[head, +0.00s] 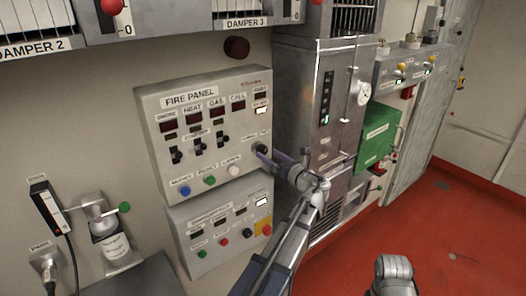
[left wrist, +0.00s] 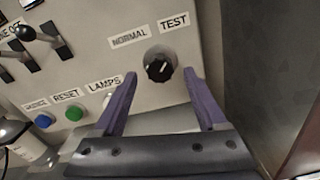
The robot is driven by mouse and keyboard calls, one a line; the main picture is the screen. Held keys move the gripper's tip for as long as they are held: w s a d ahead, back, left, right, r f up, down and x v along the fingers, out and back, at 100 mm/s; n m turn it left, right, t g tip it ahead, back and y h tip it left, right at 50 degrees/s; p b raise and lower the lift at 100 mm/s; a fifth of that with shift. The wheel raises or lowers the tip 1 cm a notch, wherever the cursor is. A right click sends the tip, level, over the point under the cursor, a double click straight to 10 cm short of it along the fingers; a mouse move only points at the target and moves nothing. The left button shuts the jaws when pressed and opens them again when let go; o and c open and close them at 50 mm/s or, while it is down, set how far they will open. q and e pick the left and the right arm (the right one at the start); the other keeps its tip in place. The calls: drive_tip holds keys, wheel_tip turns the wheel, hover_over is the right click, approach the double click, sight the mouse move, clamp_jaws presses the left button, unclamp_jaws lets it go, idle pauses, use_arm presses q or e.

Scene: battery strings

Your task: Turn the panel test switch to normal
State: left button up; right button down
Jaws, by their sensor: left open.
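The fire panel (head: 238,90) is a pale box on the wall. Its test switch is a round black knob (head: 262,149) at the panel's lower right. In the left wrist view the knob (left wrist: 159,66) sits below the NORMAL label (left wrist: 128,38) and the TEST label (left wrist: 174,22). A short pale mark shows on its face; I cannot tell for sure which label it points to. My left gripper (head: 266,153) is open in front of the knob. In the left wrist view its purple fingers (left wrist: 160,77) stand apart on either side below the knob, with visible gaps.
Blue (head: 185,190), green (head: 209,180) and white (head: 233,170) buttons lie left of the knob. A lower panel (head: 216,225) sits underneath. A tall grey cabinet (head: 300,95) stands close on the right. The red floor (head: 440,230) is open at the right.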

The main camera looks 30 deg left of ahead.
sight(264, 151)
use_arm(q)
drive_tip(key=shift+x, duration=2.2)
clamp_jaws()
